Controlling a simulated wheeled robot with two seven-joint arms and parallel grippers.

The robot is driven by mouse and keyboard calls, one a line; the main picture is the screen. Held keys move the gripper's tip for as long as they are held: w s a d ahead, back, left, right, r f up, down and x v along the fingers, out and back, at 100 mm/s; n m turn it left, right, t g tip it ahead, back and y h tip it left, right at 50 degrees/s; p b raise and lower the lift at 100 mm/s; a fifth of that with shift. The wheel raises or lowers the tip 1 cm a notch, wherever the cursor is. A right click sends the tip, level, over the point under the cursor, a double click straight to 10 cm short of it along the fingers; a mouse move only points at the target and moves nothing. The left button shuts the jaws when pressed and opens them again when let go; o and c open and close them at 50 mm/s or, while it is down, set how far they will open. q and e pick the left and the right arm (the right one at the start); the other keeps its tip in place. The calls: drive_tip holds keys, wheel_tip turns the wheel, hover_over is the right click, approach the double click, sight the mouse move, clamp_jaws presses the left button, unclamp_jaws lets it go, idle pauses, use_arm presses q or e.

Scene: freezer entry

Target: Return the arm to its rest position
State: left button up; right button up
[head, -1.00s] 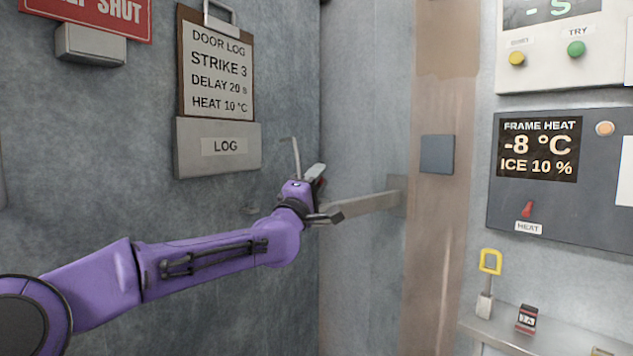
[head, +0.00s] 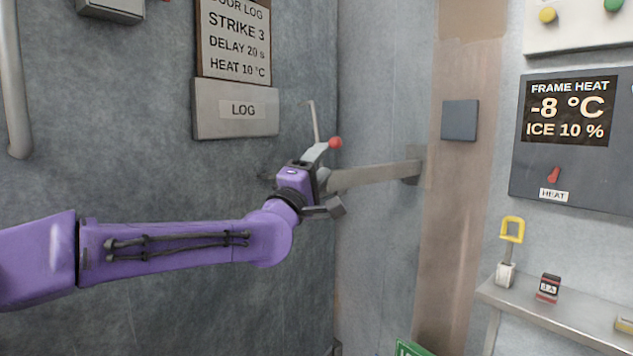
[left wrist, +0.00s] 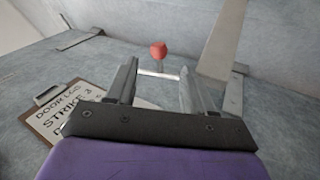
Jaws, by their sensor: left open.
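My left arm reaches in from the left, and its gripper (head: 326,182) is open beside a grey bar (head: 375,176) near the wall corner. A red ball knob (head: 335,142) shows just past the upper finger. In the left wrist view the two fingers (left wrist: 159,82) stand apart, with the red knob (left wrist: 158,50) beyond their tips and nothing clearly held between them. Whether a finger touches the bar or the knob's rod cannot be told. My right gripper is not in view.
A clipboard (head: 234,42) and LOG box (head: 236,108) are on the left wall, with a vertical pipe (head: 13,90) at far left. The frame heat panel (head: 563,174) is on the right. Below it, a shelf (head: 560,315) holds a yellow-handled item (head: 511,232) and a small box (head: 548,288).

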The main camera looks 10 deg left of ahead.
use_arm(q)
drive_tip(key=shift+v, duration=0.95)
wheel_tip(320, 180, down, 23)
drive_tip(key=a+m+g+y, duration=0.1)
drive_tip(key=m+g+y, duration=0.1)
drive_tip(key=g+y, duration=0.2)
drive_tip(key=s+a+f+m+g+y, duration=0.1)
drive_tip(key=s+f+g, duration=0.15)
drive_tip(key=f, duration=0.45)
drive_tip(key=s+a+f+g+p, duration=0.1)
drive_tip(key=s+a+f, duration=0.15)
drive_tip(key=f, duration=0.45)
drive_tip(key=s+a+f+m+g+y, duration=0.1)
drive_tip(key=s+f+g, duration=0.15)
drive_tip(key=f, duration=0.55)
drive_tip(key=s+a+f+g+y, duration=0.1)
drive_tip(key=s+a+f+g, duration=0.2)
drive_tip(key=s+f, duration=0.75)
drive_tip(key=s+a+f+m+g, duration=0.1)
drive_tip(key=s+a+f+g, duration=0.1)
drive_tip(key=s, duration=0.6)
drive_tip(key=s+a+f+m+g+y+p, duration=0.1)
drive_tip(key=s+a+f+g, duration=0.1)
drive_tip(key=s+f, duration=0.3)
drive_tip(key=s+a+f+g+y+p, duration=0.1)
drive_tip(key=s+f, duration=0.3)
drive_tip(key=s, duration=0.8)
drive_tip(key=shift+a+f+m+g, duration=0.25)
drive_tip(key=shift+a+m+g, duration=0.15)
drive_tip(key=shift+a+g, duration=0.4)
